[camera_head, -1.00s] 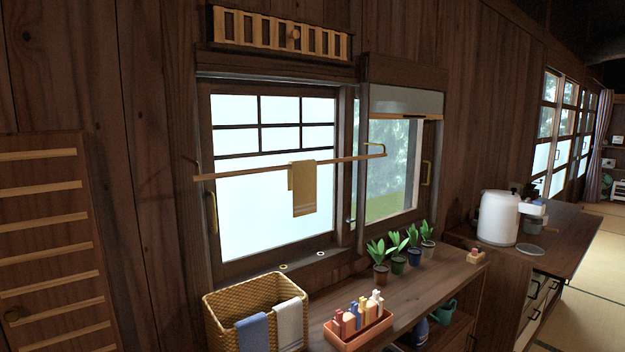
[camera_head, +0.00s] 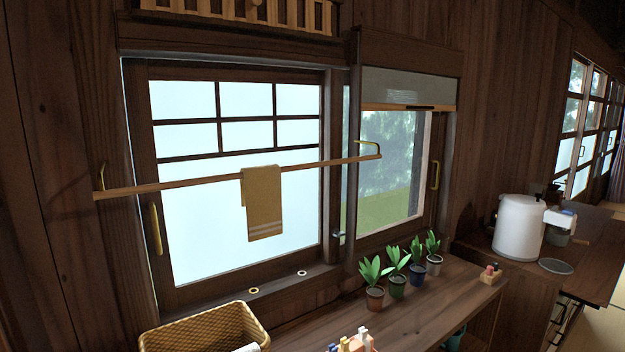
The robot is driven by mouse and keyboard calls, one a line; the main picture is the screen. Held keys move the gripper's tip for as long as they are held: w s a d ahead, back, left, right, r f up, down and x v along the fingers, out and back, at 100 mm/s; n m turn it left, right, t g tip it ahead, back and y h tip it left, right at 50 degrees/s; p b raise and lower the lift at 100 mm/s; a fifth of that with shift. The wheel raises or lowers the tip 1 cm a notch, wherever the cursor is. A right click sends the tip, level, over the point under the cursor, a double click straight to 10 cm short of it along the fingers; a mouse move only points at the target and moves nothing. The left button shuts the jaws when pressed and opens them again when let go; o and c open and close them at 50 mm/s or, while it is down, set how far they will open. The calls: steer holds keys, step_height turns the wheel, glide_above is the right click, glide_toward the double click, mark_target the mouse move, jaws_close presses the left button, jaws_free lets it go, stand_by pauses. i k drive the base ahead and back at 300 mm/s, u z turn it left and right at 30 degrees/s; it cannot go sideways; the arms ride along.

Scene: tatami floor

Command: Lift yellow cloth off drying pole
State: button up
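The yellow cloth (camera_head: 263,208) hangs folded over the wooden drying pole (camera_head: 205,181), a little right of the pole's middle. It has pale stripes near its lower edge. The pole runs across the front of the window, held by a brass hook (camera_head: 375,147) at its right end and another hook (camera_head: 101,177) at its left end. My gripper is not in view.
A wicker basket (camera_head: 160,341) stands below the window at the bottom left. Several potted plants (camera_head: 397,284) line the wooden counter (camera_head: 420,310) under the pole's right side. A white pot (camera_head: 518,227) stands farther right. The space before the cloth looks clear.

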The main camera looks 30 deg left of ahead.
mark_target(260, 186)
steer(key=z, duration=0.4)
steer(key=i, duration=0.35)
steer(key=u, duration=1.95)
